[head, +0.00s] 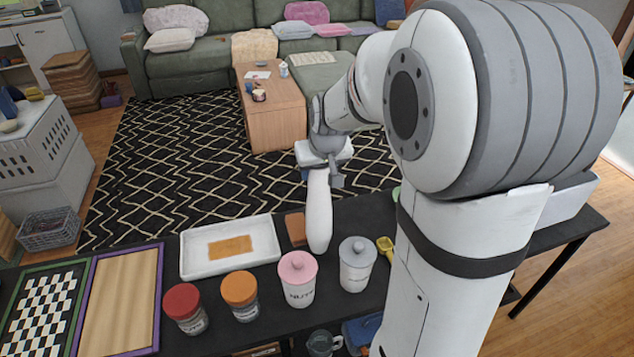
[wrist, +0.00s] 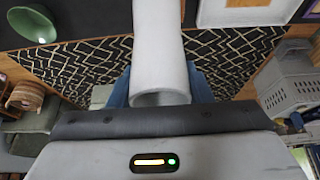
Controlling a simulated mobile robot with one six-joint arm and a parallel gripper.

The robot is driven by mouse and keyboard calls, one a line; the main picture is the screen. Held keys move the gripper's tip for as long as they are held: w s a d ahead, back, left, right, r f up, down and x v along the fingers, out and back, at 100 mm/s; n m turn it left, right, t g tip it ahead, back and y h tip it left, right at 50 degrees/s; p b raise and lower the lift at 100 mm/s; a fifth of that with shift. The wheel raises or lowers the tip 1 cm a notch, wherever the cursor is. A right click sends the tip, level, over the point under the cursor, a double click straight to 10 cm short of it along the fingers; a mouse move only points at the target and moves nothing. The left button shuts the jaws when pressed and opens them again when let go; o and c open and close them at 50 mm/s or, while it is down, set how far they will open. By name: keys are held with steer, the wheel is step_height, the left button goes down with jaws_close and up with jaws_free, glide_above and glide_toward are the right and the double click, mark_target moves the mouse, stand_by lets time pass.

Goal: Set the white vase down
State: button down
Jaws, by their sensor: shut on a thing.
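The gripper is shut on the vase's upper end.
A pink jar (head: 298,282) and a grey jar (head: 357,266) stand close in front of the vase. A brown block (head: 295,228) and a white tray (head: 195,266) lie to its left. A yellow scoop (head: 386,248) lies right. A green bowl (wrist: 33,24) shows in the wrist view.

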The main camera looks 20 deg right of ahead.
mark_target(319, 210)
steer(key=shift+f, duration=1.55)
steer(key=c, duration=1.2)
jaws_free()
steer(key=shift+f, duration=0.25)
steer(key=o, duration=0.5)
steer(key=shift+r, duration=0.1)
